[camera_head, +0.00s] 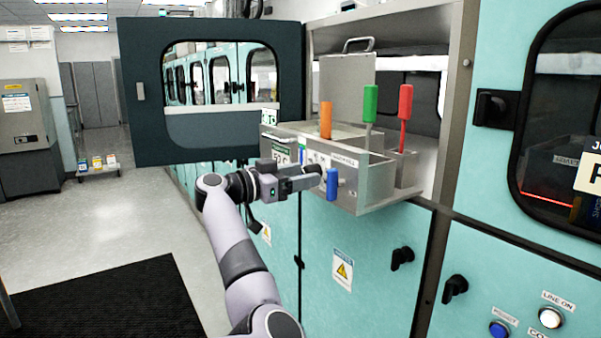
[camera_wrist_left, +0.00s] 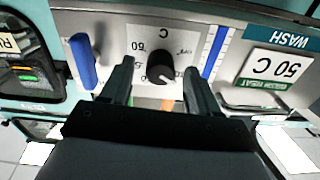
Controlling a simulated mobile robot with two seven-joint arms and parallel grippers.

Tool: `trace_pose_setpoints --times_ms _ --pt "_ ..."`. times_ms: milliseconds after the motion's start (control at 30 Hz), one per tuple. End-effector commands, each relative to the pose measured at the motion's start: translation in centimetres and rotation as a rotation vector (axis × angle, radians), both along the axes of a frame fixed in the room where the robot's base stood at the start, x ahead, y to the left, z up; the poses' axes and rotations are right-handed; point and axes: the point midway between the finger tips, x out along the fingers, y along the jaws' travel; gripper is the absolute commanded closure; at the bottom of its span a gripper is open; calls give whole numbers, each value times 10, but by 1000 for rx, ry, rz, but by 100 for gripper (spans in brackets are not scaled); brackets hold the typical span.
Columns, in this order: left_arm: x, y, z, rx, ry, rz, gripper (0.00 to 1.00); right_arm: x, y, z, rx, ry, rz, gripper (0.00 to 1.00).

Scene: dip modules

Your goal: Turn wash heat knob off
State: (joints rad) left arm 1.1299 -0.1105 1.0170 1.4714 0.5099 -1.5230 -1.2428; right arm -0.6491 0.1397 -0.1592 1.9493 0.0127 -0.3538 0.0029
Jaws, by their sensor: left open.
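The wash heat knob (camera_wrist_left: 158,66) is a round black knob with a white pointer line, on a pale dial plate (camera_wrist_left: 152,38) marked C with small figures around it. The plate appears upside down in the left wrist view, and the pointer slants to the lower right there. My left gripper (camera_wrist_left: 158,72) is open, with one finger on each side of the knob; I cannot tell whether they touch it. In the head view my left gripper (camera_head: 312,178) is at the module's front panel (camera_head: 345,178) and hides the knob. My right gripper is not in view.
A blue handle (camera_head: 332,184) sticks out close beside the gripper. Orange (camera_head: 325,119), green (camera_head: 370,103) and red (camera_head: 405,101) handles stand on the pulled-out module. The open dark door (camera_head: 215,138) is at the left. A WASH sign with a 50 C plate (camera_wrist_left: 278,68) is nearby.

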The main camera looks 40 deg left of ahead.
Motion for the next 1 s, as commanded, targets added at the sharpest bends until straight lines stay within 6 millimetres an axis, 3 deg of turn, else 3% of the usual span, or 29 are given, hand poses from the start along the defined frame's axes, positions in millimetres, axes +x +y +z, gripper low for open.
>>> trace_pose_setpoints --times_ms 300,500,767,1000 --pt "3 -1 0 0 0 0 39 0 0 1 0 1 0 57" --pt "3 -1 0 0 0 0 95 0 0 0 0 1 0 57" --pt "3 -1 -3 -8 6 -1 95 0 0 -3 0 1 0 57" --pt "3 0 -6 -68 35 1 95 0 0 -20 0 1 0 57"
